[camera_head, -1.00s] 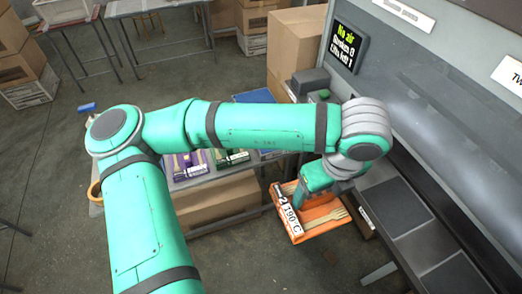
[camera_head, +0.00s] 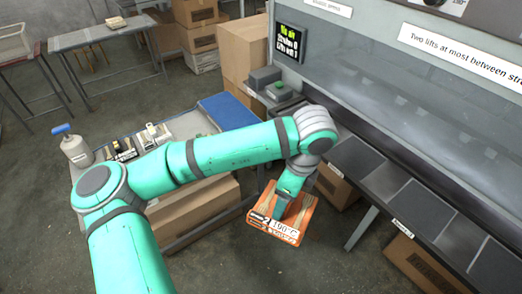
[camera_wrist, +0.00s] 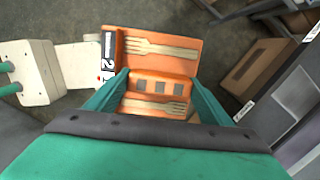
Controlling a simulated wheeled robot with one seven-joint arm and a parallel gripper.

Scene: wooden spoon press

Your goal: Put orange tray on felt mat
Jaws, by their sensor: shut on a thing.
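The orange tray (camera_head: 303,214) hangs from my gripper (camera_head: 287,198) in the head view, above the floor beside the grey machine bench. Its front label reads 2 and 190°C. In the wrist view the orange tray (camera_wrist: 150,64) carries wooden forks on both sides of a raised middle bar. My gripper (camera_wrist: 158,84) has one finger on each side of that bar and is shut on it. A flat blue piece (camera_head: 228,110) lies at the back of the left table; I cannot tell whether it is the felt mat. Dark grey pads (camera_head: 405,208) lie along the machine's ledge.
The left table (camera_head: 190,125) also holds small packs (camera_head: 150,136) and a bottle (camera_head: 76,151). Cardboard boxes (camera_head: 245,50) stand behind it. The machine bench (camera_head: 390,140) fills the right, with another box (camera_head: 335,183) below its ledge. Floor is open in front of the tray.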

